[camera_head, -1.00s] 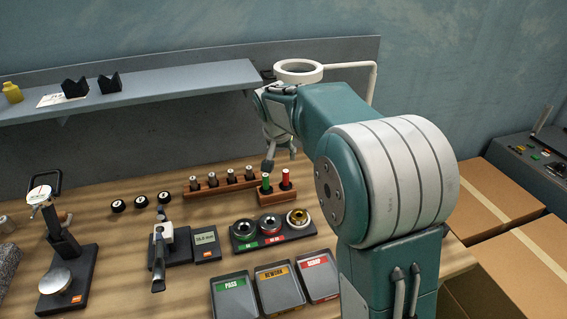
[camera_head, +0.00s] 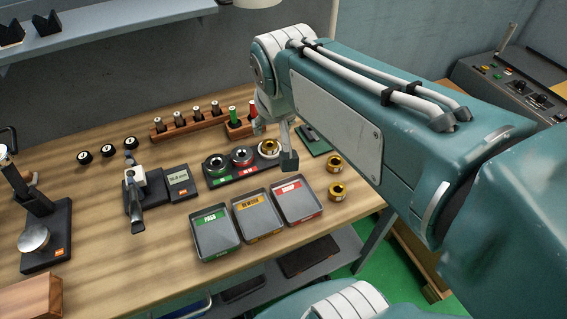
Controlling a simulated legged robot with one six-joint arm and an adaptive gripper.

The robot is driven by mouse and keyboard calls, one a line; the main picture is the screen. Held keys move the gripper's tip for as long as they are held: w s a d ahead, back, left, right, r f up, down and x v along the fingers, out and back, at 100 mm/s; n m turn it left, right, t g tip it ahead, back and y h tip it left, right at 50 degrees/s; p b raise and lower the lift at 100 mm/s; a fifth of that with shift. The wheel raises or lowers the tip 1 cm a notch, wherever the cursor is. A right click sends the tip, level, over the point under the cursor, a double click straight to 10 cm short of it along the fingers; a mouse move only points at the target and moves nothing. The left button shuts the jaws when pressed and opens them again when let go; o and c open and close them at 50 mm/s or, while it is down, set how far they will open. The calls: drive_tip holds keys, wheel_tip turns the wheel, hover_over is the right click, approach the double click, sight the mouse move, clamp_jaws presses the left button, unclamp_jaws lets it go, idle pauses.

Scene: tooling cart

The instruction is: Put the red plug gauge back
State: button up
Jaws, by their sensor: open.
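The red plug gauge (camera_head: 254,109) stands upright in a small wooden block (camera_head: 238,131) at the back of the bench, beside the green plug gauge (camera_head: 233,115). My gripper partly hides its right side and the end of the block. My gripper (camera_head: 274,141) is open, with nothing seen between its fingers. It hangs just right of the red gauge, over the back right of the ring gauge tray. One finger shows clearly; the other is close to the red gauge in the picture, and I cannot tell whether they touch.
A black ring gauge tray (camera_head: 217,181) lies before the block; PASS (camera_head: 215,240), REWORK (camera_head: 259,222) and SCRAP (camera_head: 297,204) trays stand in front. Gold rings (camera_head: 337,190) and a green pad (camera_head: 313,141) are at right. A wooden rack (camera_head: 188,125) holds several plugs.

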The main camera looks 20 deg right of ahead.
drive_tip(key=s+a+f+n, duration=0.1)
drive_tip(key=s+f+n, duration=0.1)
drive_tip(key=s, duration=0.7)
drive_tip(key=shift+s+f+y, duration=0.4)
drive_tip(key=shift+f, duration=0.3)
